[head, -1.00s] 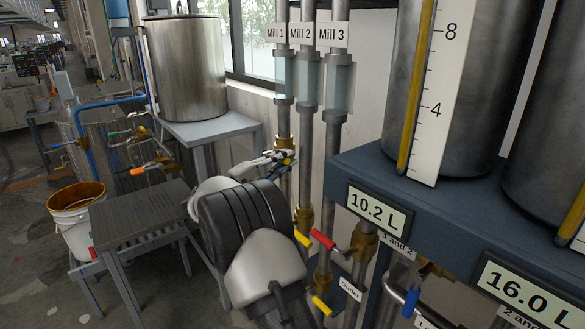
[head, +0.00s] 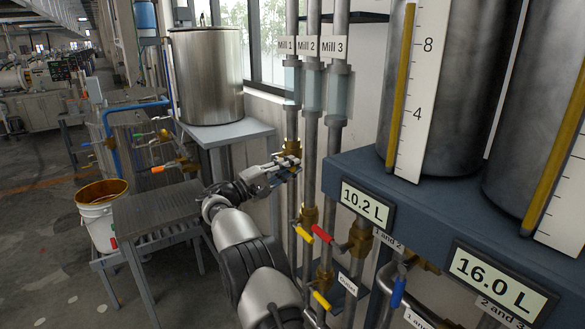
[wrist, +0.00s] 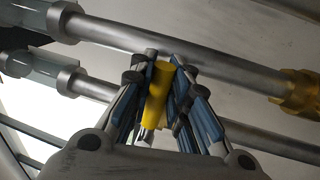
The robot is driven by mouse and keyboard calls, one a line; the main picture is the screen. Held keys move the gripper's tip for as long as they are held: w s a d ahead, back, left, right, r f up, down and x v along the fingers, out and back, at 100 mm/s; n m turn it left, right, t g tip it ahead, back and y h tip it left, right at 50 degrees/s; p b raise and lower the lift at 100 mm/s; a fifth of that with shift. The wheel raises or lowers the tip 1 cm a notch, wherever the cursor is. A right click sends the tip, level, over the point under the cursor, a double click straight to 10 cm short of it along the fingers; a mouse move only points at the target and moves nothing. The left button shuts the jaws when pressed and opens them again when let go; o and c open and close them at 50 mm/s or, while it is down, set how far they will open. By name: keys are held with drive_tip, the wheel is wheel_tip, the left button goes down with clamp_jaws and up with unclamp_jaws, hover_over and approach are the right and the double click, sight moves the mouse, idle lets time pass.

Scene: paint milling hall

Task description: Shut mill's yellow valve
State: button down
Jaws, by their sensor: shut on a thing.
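The Mill 1 pipe at the window has a brass valve (head: 291,147) below its sight glass. My gripper (head: 292,165) is at this valve in the head view, reaching in from the lower left. In the wrist view my gripper (wrist: 160,75) is shut on a yellow valve handle (wrist: 158,92), which sits between the two fingers. The fingers hide much of the handle in the head view, so its exact angle there is hard to tell.
Another yellow handle (head: 303,234) and a red handle (head: 322,233) sit lower on the neighbouring pipes. A further yellow handle (head: 321,300) is near the outlet label. A blue-grey shelf (head: 345,165) with tanks stands right; a steel drum (head: 207,80) stands left.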

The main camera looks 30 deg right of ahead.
drive_tip(key=shift+f, duration=0.25)
drive_tip(key=c, duration=1.9)
unclamp_jaws()
drive_tip(key=shift+a, duration=0.15)
drive_tip(key=o, duration=0.4)
drive_tip(key=shift+r, duration=0.15)
drive_tip(key=v, duration=1.2)
